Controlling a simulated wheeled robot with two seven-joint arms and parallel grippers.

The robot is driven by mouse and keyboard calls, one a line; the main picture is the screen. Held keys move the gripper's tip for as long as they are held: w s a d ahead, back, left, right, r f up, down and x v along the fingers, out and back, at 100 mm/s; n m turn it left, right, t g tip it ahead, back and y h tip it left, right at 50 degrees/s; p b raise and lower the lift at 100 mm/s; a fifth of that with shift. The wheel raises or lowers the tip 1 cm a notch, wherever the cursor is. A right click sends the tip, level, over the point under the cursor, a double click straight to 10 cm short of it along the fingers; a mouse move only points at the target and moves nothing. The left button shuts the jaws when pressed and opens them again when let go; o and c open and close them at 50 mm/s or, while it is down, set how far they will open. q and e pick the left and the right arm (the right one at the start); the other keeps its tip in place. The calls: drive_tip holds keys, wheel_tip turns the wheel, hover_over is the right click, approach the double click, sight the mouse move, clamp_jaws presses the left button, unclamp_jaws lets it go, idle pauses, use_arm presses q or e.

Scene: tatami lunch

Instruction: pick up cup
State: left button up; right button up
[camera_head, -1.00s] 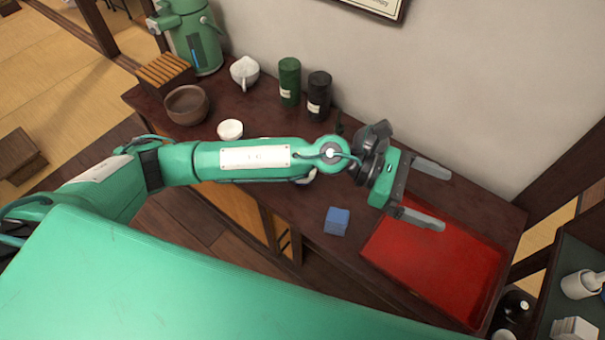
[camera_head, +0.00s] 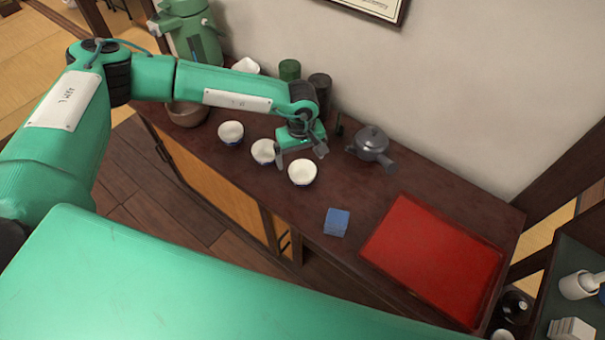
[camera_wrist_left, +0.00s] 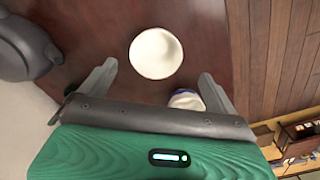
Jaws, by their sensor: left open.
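Three small white cups stand in a row on the dark wooden counter in the head view: a left cup (camera_head: 231,131), a middle cup (camera_head: 264,150) and a right cup (camera_head: 302,173). My left gripper (camera_head: 300,156) is open and empty, low over the counter by the middle and right cups. In the left wrist view, one cup (camera_wrist_left: 156,53) lies ahead of the gap between the open fingers (camera_wrist_left: 158,72). Another cup (camera_wrist_left: 187,99) is beside the right-hand finger, partly hidden by the gripper. My right gripper does not show.
A dark grey teapot (camera_head: 371,143) stands right of the gripper and also shows in the left wrist view (camera_wrist_left: 22,50). Canisters (camera_head: 319,95) and a brown bowl (camera_head: 187,113) stand behind my arm.

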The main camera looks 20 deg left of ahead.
sight(303, 178)
use_arm(q)
wheel_tip(303, 178, down, 4)
drive_tip(key=shift+p, duration=0.3)
drive_tip(key=shift+d+f, duration=0.1)
drive_tip(key=shift+f, duration=0.15)
wheel_tip(303, 178, down, 4)
drive_tip(key=shift+w+d+r+p, duration=0.1)
drive_tip(key=shift+w+r+p, duration=0.1)
drive_tip(key=shift+p, duration=0.6)
drive_tip(key=shift+f, duration=0.5)
drive_tip(key=c, duration=1)
drive_tip(key=shift+c, duration=0.5)
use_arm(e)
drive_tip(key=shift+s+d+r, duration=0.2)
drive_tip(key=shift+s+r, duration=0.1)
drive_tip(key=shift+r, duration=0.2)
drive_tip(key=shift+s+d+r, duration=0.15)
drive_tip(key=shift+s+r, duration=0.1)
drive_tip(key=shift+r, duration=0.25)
use_arm(q)
drive_tip(key=shift+r, duration=0.1)
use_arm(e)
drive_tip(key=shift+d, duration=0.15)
